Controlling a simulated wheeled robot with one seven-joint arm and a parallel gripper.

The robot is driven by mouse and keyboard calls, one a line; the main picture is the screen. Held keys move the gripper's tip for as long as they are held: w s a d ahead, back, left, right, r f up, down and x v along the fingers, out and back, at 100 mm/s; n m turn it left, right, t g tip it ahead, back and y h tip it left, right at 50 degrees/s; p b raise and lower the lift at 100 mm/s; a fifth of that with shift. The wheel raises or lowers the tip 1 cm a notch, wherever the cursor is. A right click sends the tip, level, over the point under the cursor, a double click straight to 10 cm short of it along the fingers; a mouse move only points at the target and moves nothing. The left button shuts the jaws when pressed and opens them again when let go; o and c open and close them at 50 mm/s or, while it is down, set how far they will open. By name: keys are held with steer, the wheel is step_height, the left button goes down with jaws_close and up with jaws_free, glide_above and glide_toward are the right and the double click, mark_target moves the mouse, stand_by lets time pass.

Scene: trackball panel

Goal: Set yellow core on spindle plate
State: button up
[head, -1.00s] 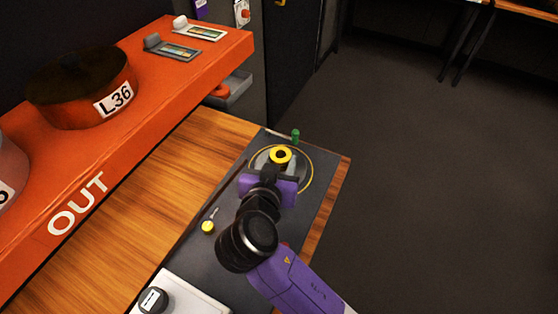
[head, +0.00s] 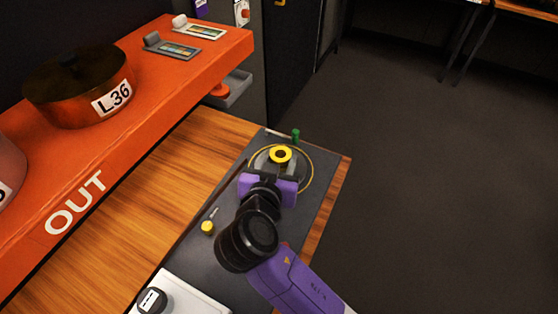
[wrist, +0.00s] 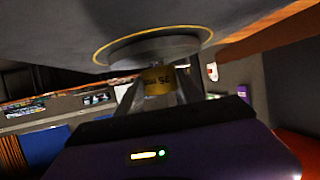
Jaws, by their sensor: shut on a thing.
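The yellow core (head: 280,154), a short ring with a dark centre, is at the spindle plate in the head view. In the wrist view the core (wrist: 158,80) shows dark lettering on its side. My gripper (wrist: 160,90) is shut on it, one finger on each side. The spindle plate (head: 259,161) is a grey disc inside a thin yellow circle, and its edge also shows in the wrist view (wrist: 125,52). The core overlaps the plate in both views. I cannot tell whether it touches the plate. The spindle itself is hidden.
The plate is on a dark mat (head: 230,205) on a wooden bench. A green peg (head: 296,136) stands just beyond it. A small yellow knob (head: 207,227) is at left. An orange shelf (head: 150,110) with a labelled L36 pot (head: 80,87) rises at left.

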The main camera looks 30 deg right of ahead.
steer(key=shift+f+b, duration=0.55)
steer(key=shift+f, duration=0.1)
steer(key=o, duration=1)
steer(key=shift+o, duration=0.2)
steer(key=shift+r, duration=0.1)
steer(key=shift+p+v, duration=1.6)
steer(key=shift+v, duration=3.85)
